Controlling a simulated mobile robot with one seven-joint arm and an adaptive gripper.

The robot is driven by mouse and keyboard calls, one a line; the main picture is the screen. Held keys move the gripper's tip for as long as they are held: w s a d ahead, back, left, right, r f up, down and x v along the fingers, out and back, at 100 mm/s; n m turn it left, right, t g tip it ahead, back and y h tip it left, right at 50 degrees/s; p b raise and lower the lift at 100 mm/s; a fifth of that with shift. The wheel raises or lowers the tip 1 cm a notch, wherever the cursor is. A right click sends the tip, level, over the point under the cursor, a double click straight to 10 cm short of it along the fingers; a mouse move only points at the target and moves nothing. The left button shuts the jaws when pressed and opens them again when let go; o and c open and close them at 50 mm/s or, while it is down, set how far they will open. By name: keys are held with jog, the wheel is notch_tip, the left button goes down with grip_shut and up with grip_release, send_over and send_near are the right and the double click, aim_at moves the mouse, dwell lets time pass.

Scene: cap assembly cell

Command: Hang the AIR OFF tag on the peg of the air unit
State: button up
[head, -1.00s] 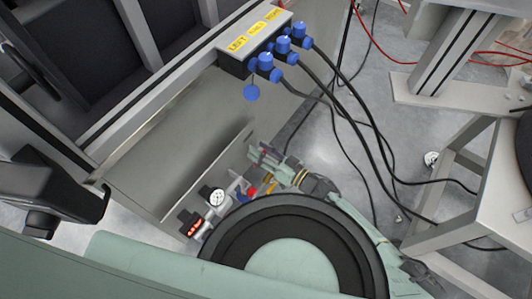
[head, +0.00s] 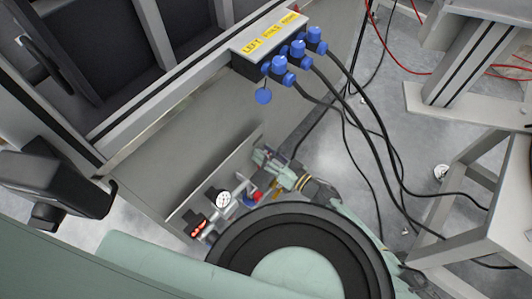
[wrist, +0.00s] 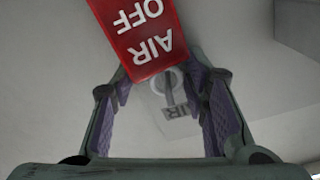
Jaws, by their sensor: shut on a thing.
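My gripper (wrist: 160,85) has purple pads and is shut on the red AIR OFF tag (wrist: 146,35), which sits at the fingertips in the wrist view. Its white letters appear upside down, and its far end is cut off by the top edge. In the head view my gripper (head: 259,156) is beside the grey panel, just right of the air unit. The air unit (head: 222,199) has a round gauge, a lit red display and a blue part. I cannot make out its peg. A small red patch there cannot be identified as the tag.
A connector box (head: 270,35) with blue plugs and black cables stands above. A grey stand (head: 465,190) is at right.

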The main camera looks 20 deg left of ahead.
jog(key=o, duration=1.1)
jog(key=v, duration=1.2)
